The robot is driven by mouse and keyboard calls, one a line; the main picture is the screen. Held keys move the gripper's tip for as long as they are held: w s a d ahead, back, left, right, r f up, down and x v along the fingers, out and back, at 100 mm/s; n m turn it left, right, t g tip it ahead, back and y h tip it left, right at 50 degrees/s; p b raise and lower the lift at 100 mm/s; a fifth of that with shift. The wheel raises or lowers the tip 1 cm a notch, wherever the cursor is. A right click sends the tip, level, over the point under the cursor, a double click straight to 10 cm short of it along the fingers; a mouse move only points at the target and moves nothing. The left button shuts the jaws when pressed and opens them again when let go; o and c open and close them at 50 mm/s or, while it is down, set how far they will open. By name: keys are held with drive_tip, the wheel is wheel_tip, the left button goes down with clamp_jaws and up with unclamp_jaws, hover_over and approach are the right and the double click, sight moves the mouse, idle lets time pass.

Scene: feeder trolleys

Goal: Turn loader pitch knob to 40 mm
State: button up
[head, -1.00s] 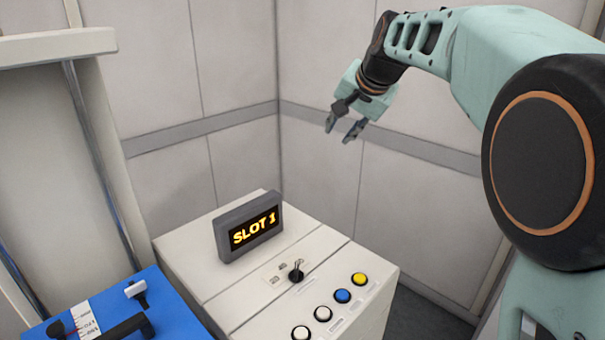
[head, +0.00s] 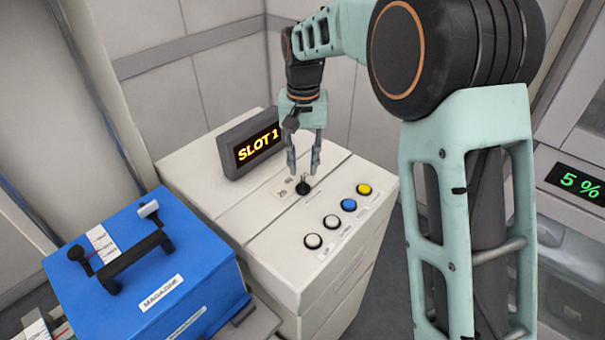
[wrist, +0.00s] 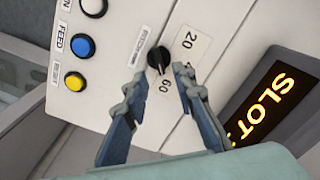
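The black pitch knob (head: 303,187) stands on the top of the white loader cabinet (head: 215,205), in front of the display. In the wrist view the knob (wrist: 158,59) shows beside a label plate with the marks 20 and 60 (wrist: 183,50). The pointer's exact setting is too small to tell. My gripper (head: 303,170) is above the knob, pointing down. In the wrist view my gripper (wrist: 157,75) has its two fingers spread apart with nothing between the tips, and the knob lies just beyond them, apart from both.
The display reading SLOT 1 (head: 250,144) stands close behind the knob. White, blue and yellow buttons (head: 348,205) line the cabinet's front edge. A blue magazine box (head: 175,262) with a black handle is at the left. A panel reading 5 % (head: 580,186) is at the right.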

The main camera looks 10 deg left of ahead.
sight(303, 180)
drive_tip(key=shift+f, duration=2.05)
drive_tip(key=shift+c, duration=0.6)
clamp_jaws()
